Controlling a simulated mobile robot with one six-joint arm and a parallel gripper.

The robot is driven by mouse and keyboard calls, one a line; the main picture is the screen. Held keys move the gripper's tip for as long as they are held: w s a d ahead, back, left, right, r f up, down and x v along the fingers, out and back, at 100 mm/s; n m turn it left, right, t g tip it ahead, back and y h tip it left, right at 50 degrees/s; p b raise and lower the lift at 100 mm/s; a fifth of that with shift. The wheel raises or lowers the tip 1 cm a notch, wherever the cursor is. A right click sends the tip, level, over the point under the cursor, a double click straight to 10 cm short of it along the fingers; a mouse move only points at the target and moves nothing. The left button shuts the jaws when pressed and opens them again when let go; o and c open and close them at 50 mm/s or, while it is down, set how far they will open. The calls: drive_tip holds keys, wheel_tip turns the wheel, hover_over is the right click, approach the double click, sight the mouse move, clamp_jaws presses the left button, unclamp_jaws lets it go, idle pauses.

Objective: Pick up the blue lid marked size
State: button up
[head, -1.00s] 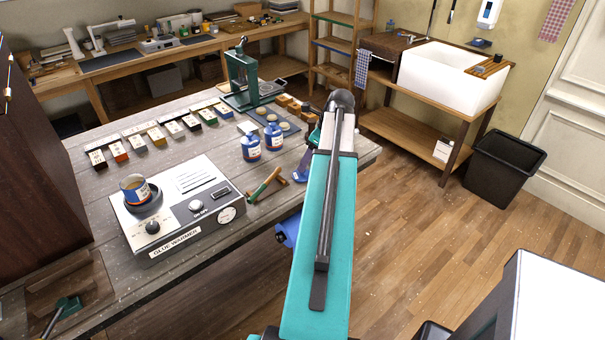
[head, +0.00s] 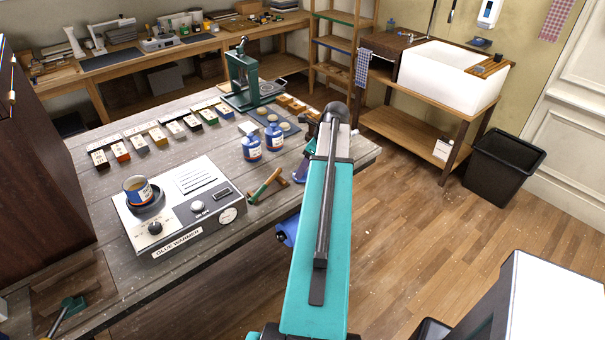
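Two blue jars with pale labels stand on the grey wooden table, one at the left (head: 251,148) and one at the right (head: 274,137). A third jar (head: 137,189) with a blue label sits open on the glue warmer (head: 207,207), with brownish contents. Round discs (head: 285,126) lie on a dark mat behind the two jars; their markings are too small to read. I cannot make out which piece is the blue lid marked size. My teal arm rises in front of the table's right end. My gripper does not show clearly; the arm hides that area.
A row of small coloured blocks (head: 160,138) lies along the table's back. A green press (head: 243,77) stands behind the jars. A small stand with a green-handled tool (head: 265,186) is near the front edge. A dark cabinet (head: 40,180) blocks the left.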

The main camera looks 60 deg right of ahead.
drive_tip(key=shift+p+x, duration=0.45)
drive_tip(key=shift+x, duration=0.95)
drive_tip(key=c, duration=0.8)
